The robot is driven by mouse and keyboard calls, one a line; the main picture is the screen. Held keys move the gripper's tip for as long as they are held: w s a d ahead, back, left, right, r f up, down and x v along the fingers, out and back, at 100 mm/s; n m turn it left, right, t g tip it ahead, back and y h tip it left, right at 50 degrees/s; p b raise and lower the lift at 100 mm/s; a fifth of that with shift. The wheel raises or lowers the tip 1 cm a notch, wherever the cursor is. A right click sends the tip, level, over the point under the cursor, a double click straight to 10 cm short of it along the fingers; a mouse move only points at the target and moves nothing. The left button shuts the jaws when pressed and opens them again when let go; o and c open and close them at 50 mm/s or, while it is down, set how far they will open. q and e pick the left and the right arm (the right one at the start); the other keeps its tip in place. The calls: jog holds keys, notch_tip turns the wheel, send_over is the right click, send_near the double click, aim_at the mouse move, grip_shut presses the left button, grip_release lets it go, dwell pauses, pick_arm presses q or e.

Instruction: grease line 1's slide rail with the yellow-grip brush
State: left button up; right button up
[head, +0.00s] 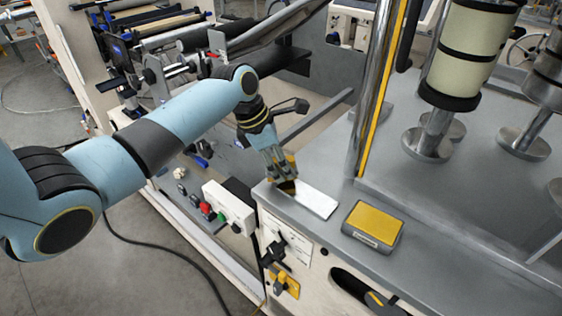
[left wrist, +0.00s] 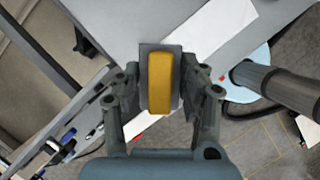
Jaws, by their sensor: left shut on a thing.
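My left gripper (head: 281,172) points down at the near-left corner of the grey machine top. It is shut on the yellow-grip brush (left wrist: 159,82), which sits between the two fingers in the left wrist view. In the head view the fingers hide most of the brush. Its bristles are hidden, so I cannot tell whether it touches the surface. A white flat strip (head: 316,201) lies on the top right beside the gripper. It also shows in the left wrist view (left wrist: 215,30). I cannot tell for certain which part is line 1's slide rail. My right gripper is out of view.
A yellow-topped grey box (head: 372,224) lies on the grey machine top (head: 440,265), right of the white strip. A chrome post with a yellow stripe (head: 378,95) rises behind. A cream roll (head: 462,50) stands back right. A white button box (head: 229,207) sits left, below the top.

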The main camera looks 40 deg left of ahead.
pick_arm(q)
jog(key=shift+f, duration=0.75)
